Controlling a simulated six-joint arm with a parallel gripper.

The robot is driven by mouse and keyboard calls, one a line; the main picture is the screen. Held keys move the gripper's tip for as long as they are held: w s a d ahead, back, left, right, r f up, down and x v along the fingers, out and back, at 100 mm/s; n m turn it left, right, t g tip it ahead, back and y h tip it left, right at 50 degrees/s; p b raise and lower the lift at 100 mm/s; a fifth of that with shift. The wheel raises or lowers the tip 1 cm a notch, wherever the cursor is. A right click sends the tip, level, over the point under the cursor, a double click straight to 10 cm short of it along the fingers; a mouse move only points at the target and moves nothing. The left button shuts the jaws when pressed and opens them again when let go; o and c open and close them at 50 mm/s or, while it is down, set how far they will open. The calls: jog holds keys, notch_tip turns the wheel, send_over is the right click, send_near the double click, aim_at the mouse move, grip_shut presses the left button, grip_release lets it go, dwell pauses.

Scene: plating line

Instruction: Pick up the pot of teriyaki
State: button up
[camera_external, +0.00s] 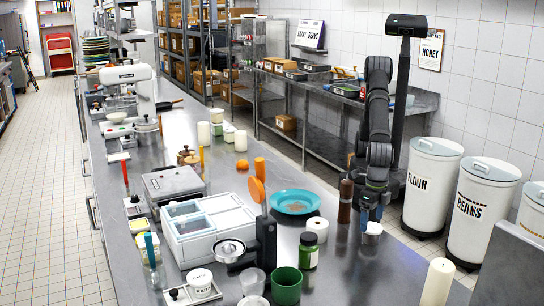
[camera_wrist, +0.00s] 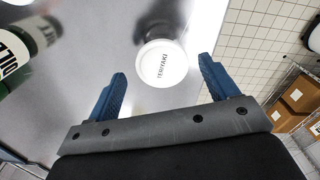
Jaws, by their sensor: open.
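The teriyaki pot (camera_wrist: 161,66) is a small round pot with a white lid lettered TERIYAKI. In the wrist view it lies between and just beyond the blue fingertips of my gripper (camera_wrist: 162,68), with a gap on each side. In the external view the pot (camera_external: 373,230) stands on the steel counter near its right edge. There my gripper (camera_external: 369,212) points down close above it and partly covers it. My gripper is open and empty.
A white candle (camera_external: 437,282) stands at the front right. The counter between candle and jar is clear.

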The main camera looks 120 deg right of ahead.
aim_at(372, 227)
notch_tip(372, 227, down, 4)
jog(key=shift+s+a+f, duration=0.1)
jog(key=shift+s+f, duration=0.05)
jog(key=shift+f, duration=0.1)
jog(key=shift+c, duration=0.2)
jog(key=c, duration=0.9)
